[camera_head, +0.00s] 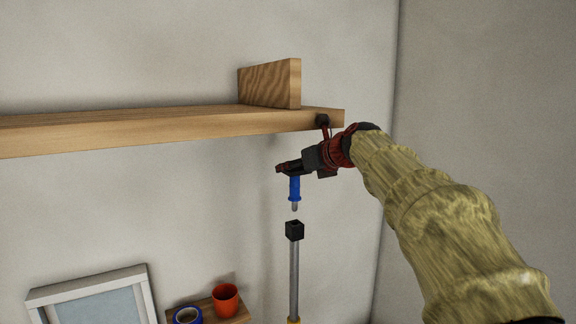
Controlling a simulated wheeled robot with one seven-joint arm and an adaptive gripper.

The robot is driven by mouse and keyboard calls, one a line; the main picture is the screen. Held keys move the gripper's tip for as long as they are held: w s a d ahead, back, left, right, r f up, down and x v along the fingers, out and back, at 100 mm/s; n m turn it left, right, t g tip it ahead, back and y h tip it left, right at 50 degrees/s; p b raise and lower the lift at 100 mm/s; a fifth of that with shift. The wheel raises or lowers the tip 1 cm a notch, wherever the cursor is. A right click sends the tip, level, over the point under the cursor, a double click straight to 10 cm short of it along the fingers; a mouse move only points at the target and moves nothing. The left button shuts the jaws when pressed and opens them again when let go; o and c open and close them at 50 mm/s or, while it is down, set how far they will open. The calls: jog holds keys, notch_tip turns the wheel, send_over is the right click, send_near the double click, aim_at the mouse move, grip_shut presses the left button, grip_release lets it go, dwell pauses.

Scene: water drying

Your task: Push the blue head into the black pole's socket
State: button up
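The blue head (295,189) is a small blue cylinder with a grey tip at its lower end. My gripper (286,168) is at its top, and the head hangs upright below the fingers. The black socket (295,229) tops the pole (294,275), which stands upright with a grey shaft. The head's tip is just above the socket, with a small gap, and looks roughly in line with it in this view. The depth offset cannot be told. The pole's lower end is cut off by the picture's bottom edge.
A wooden shelf (150,128) with an upright board (270,84) runs along the wall above and left of my gripper. Below left are an orange cup (226,299), a blue tape roll (187,315) and a white frame (92,296). The right wall stands near my arm.

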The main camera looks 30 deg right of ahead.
aim_at(298, 191)
jog(key=shift+f, duration=0.25)
jog(key=shift+d+f+b, duration=0.1)
jog(key=shift+f+b, duration=0.45)
jog(key=shift+f, duration=0.8)
jog(key=shift+w+f, duration=0.1)
jog(key=shift+w, duration=0.25)
jog(key=shift+s+r+p, duration=0.35)
jog(key=shift+r+p, duration=0.05)
jog(key=shift+p, duration=0.05)
jog(key=shift+w+f, duration=0.1)
jog(key=shift+w, duration=0.05)
jog(key=shift+f+b, duration=1.45)
jog(key=shift+f, duration=0.85)
jog(key=o, duration=1.2)
jog(key=shift+c, duration=0.2)
